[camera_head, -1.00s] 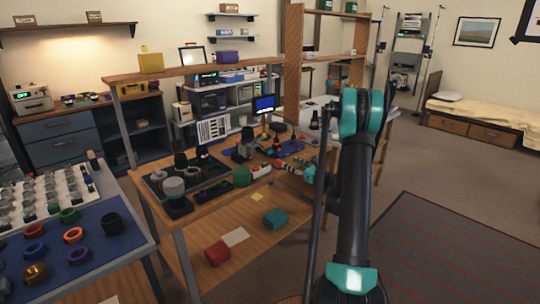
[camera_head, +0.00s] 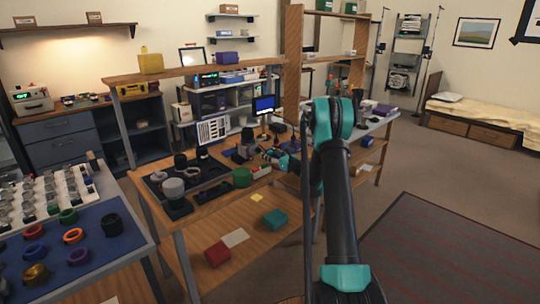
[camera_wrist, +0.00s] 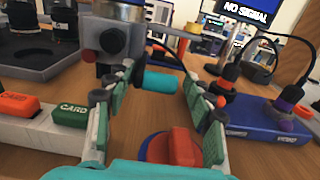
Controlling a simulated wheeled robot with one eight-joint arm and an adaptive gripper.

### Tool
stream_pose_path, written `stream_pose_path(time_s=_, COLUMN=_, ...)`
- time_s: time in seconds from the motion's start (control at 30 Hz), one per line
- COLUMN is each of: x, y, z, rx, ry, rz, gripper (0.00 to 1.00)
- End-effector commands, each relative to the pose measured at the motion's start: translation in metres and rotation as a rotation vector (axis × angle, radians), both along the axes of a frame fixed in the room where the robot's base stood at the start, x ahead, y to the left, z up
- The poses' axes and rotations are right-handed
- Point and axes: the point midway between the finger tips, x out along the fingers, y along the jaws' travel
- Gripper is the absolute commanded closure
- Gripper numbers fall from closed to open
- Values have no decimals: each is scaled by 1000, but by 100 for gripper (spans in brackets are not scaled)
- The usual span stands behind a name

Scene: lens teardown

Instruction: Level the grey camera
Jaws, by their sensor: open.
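The grey camera (camera_head: 242,151) sits at the middle of the wooden workbench in the head view. In the head view my gripper (camera_head: 272,155) is small, just right of the camera.
A red knob (camera_wrist: 172,149) lies low between my fingers. A white strip with an orange block and a green CARD block (camera_wrist: 72,116) is at left. A blue holder (camera_wrist: 260,120) with dark-handled tools stands at right. A NO SIGNAL monitor (camera_wrist: 240,18) is behind.

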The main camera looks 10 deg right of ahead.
Motion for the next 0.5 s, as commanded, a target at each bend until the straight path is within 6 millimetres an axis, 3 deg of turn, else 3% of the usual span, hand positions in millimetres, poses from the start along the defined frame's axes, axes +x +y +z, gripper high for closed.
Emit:
stream_pose_path(time_s=0.2, x=0, y=0, z=0, rx=0, ry=0, rz=0, gripper=47)
stream_pose_path(time_s=0.5, x=0, y=-1, z=0, rx=0, ry=0, rz=-1, gripper=84)
